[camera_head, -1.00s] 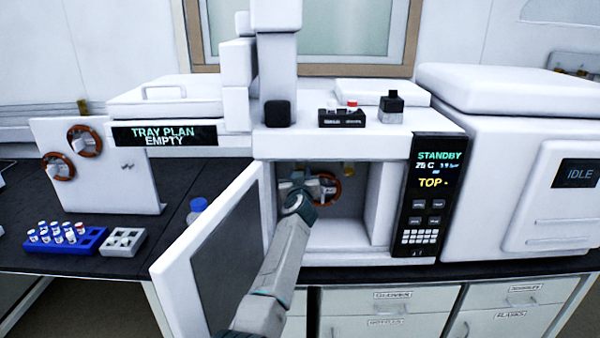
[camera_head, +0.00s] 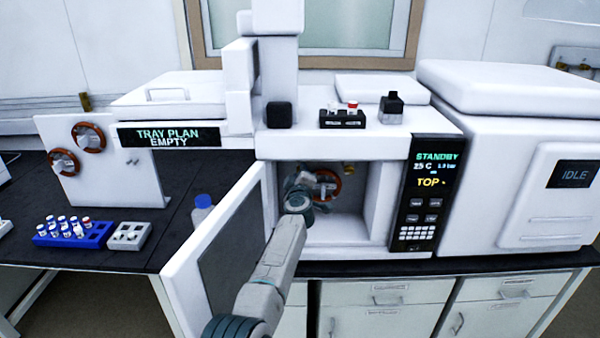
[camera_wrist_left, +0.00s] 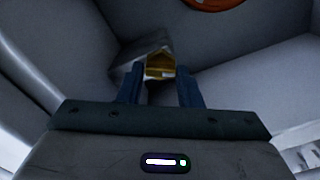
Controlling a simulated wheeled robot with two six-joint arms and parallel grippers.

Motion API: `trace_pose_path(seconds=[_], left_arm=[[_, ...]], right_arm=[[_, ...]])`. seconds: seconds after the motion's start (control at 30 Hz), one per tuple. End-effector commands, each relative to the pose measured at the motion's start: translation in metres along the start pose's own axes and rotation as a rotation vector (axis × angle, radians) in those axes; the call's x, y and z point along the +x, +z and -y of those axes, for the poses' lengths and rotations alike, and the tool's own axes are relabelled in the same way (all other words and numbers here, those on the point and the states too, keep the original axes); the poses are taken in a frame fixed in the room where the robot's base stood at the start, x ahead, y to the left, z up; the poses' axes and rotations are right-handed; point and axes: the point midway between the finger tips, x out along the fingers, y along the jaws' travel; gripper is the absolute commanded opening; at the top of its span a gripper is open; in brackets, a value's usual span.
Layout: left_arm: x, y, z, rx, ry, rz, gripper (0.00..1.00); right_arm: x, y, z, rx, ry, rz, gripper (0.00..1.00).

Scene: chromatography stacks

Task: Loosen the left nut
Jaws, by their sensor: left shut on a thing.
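The left nut shows in the left wrist view as a small brass-coloured fitting (camera_wrist_left: 158,68) under a grey block on the wall. In the head view my left gripper (camera_head: 300,184) reaches past the open door into the oven compartment, and the left nut is hidden there. Another brass fitting (camera_head: 348,168) shows to the right, near the compartment's top. My right gripper is not in view.
A copper-coloured coil (camera_head: 332,185) sits right beside my left gripper, on the compartment's back. The open oven door (camera_head: 205,255) stands left of my arm. The compartment's right side (camera_head: 380,205) is free. A blue vial rack (camera_head: 95,240) and blue-capped bottle (camera_head: 203,208) stand left.

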Motion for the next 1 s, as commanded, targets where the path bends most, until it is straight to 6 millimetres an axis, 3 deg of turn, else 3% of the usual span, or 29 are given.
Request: trace_pose_path(seconds=[0.5,1.0], left_arm=[[-0.0002,0.0015,0.0017,-0.403,0.000,0.002,0.09],[-0.0001,0.0015,0.0013,-0.526,0.001,0.002,0.09]], right_arm=[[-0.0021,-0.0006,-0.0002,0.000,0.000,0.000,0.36],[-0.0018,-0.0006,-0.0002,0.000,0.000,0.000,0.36]])
